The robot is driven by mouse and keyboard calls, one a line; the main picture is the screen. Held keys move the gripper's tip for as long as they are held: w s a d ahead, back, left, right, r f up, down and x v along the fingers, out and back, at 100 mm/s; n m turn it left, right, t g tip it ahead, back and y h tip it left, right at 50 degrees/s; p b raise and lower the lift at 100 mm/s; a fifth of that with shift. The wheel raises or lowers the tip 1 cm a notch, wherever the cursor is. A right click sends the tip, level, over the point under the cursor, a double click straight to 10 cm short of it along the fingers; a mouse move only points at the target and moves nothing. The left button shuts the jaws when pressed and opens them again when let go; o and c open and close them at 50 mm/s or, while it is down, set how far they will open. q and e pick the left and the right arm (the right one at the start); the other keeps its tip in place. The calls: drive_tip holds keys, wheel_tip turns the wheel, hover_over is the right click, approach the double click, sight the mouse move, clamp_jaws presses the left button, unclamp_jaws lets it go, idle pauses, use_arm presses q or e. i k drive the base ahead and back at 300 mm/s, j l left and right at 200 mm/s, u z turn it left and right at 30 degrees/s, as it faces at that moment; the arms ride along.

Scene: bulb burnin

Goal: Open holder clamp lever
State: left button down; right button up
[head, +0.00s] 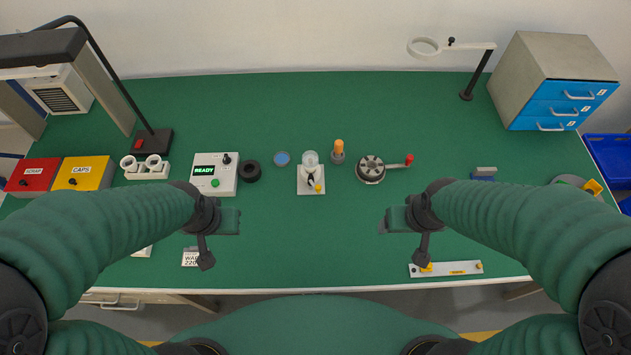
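A white holder (304,188) stands near the middle of the green table. Whether the lever is open or closed is too small to tell. My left gripper (205,258) hangs to the left and nearer to me, apart from the holder. My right gripper (422,256) hangs to the right and nearer to me, also apart from it. Neither gripper appears to touch an object, and their finger openings cannot be made out.
A tester reading READY (215,175), a black ring (250,171) and a blue disc (282,158) stand left of the holder. An orange-topped piece (339,151) and a round device with a red-knobbed arm (371,169) stand right. The table in front of the holder is clear.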

sight(310, 184)
drive_tip(key=l+u, duration=0.4)
drive_tip(key=i+l+u, duration=0.1)
drive_tip(key=l+u, duration=0.15)
drive_tip(key=u, duration=0.15)
